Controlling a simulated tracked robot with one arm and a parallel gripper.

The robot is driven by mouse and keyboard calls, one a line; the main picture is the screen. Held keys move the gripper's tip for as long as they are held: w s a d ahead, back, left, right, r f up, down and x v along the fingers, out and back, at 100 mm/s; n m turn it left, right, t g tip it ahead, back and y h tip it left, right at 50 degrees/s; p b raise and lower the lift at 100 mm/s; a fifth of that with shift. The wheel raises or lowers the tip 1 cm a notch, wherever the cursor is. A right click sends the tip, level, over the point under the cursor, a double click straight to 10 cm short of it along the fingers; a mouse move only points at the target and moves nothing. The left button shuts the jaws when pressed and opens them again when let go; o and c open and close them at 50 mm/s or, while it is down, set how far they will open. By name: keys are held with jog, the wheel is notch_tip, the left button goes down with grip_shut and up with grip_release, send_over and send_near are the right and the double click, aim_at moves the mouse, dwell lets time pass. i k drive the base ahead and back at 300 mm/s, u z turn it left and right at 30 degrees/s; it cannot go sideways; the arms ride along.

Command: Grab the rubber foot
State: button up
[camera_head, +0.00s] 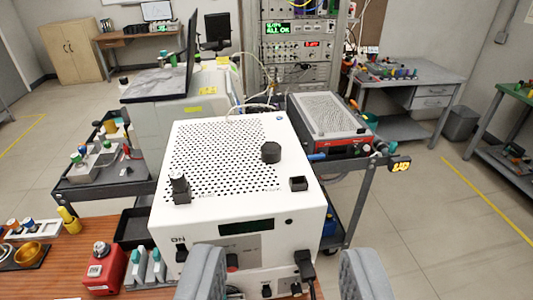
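A white box-shaped instrument (240,220) with a perforated top stands in the middle of the view. Several small dark pieces are on its top. A round black piece (271,152) is towards the back right, a square black piece (298,184) is nearer the right edge, and a taller black piece (180,190) is at the left. The round one looks most like a rubber foot, but I cannot tell for sure. My gripper (282,262) shows as two grey fingers at the bottom, wide apart and empty, in front of the instrument.
A cart with a grey-topped red device (330,122) is behind right. Open floor (430,230) lies at right.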

aim_at(271, 151)
jog(key=u, duration=0.05)
jog(key=i, duration=1)
jog(key=z, duration=0.05)
